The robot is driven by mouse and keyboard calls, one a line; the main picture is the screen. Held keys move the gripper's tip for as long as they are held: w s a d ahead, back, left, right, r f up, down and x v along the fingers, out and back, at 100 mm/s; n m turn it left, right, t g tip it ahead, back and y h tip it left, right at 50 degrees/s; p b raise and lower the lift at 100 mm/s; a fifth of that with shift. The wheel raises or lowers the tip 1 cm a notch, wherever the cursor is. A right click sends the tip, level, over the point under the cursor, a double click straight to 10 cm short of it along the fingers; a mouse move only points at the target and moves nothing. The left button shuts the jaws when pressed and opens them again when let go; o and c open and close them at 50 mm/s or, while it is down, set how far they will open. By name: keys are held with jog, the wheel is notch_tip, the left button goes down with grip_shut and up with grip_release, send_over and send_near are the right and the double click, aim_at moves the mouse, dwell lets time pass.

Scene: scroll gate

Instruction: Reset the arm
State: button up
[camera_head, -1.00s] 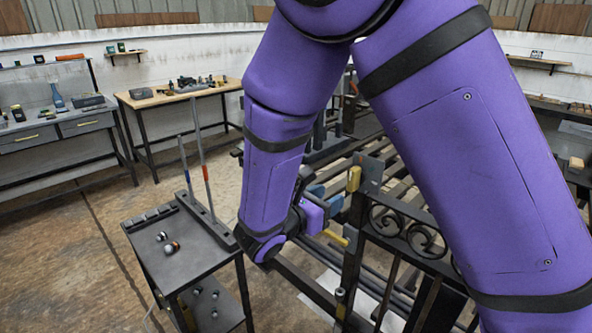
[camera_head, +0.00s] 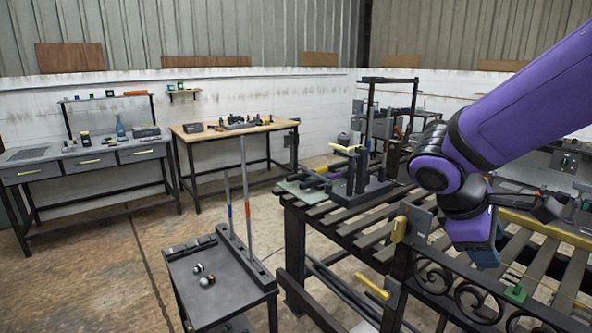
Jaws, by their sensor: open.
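My purple arm reaches in from the upper right, its elbow-like joint (camera_head: 440,170) above the slatted rack. A purple block with a blue end (camera_head: 485,257) hangs below the wrist. The scroll gate (camera_head: 465,295) is black metal with curled scrolls, at the lower right.
A dark cart (camera_head: 215,280) with two small balls and two upright rods stands in front left. The slatted rack (camera_head: 345,225) carries a dark fixture (camera_head: 358,180). A yellow handle (camera_head: 373,287) sticks out left of the gate. Workbenches line the back wall; floor between is clear.

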jog(key=s+r+m+t+y, duration=0.5)
jog(key=s+r+m+y, duration=0.2)
jog(key=s+r+m, duration=0.1)
jog(key=shift+s+m, duration=0.9)
jog(key=shift+s, duration=0.3)
jog(key=shift+a+f, duration=0.1)
